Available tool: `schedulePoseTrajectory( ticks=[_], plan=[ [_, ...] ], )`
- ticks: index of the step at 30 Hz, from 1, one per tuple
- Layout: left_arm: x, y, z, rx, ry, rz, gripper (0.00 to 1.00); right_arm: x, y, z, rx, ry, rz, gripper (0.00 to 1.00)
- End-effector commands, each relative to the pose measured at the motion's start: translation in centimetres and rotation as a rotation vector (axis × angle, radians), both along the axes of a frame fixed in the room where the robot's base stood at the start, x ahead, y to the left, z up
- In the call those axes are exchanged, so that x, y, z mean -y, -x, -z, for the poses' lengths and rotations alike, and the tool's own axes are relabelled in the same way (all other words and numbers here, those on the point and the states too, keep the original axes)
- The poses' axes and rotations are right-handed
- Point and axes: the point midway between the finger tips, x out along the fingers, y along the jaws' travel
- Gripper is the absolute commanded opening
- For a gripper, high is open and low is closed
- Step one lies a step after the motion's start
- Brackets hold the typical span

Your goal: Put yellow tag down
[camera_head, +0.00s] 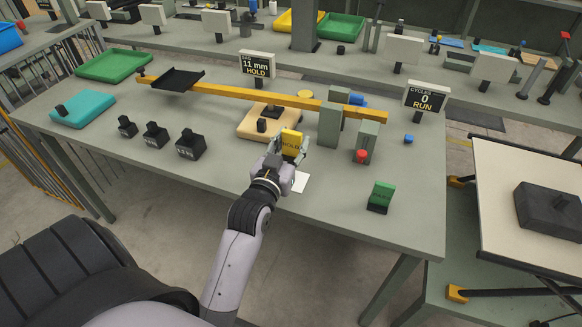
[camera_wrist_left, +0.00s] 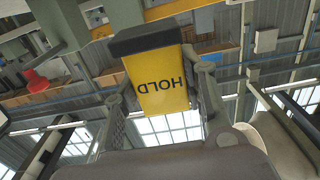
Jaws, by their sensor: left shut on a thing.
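The yellow tag (camera_head: 291,144) reads HOLD and has a dark base. My left gripper (camera_head: 287,158) is shut on it, above the front middle of the grey-green table (camera_head: 330,215). In the left wrist view the tag (camera_wrist_left: 162,80) sits between the two fingers, its dark block at the far end. A white card or patch (camera_head: 300,181) lies on the table just below and right of the gripper. A green tag (camera_head: 381,195) with a dark base stands on the table to the right. My right gripper is not in view.
A yellow beam (camera_head: 225,92) with a black tray spans the table behind the gripper. A grey post (camera_head: 330,125) and a red-knobbed block (camera_head: 367,143) stand to the right. Black weights (camera_head: 189,144) stand to the left. The front right tabletop is mostly clear.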

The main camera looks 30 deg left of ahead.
Motion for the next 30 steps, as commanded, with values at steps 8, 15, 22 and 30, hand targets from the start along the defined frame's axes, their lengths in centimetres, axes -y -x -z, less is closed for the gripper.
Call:
schedulePoseTrajectory(
  ticks=[8, 15, 22, 30],
  plan=[
    [0.0, 0.0, 3.6, 0.001, 0.001, 0.001, 0.10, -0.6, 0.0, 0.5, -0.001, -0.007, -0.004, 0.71],
    [0.0, 0.0, 7.0, -0.002, 0.000, 0.001, 0.10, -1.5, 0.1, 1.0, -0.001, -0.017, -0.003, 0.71],
    [0.0, 0.0, 7.6, 0.002, 0.001, 0.001, 0.10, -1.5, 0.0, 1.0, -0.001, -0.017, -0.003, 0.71],
    [0.0, 0.0, 8.0, 0.001, 0.001, 0.001, 0.39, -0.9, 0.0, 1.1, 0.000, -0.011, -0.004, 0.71]
  ],
)
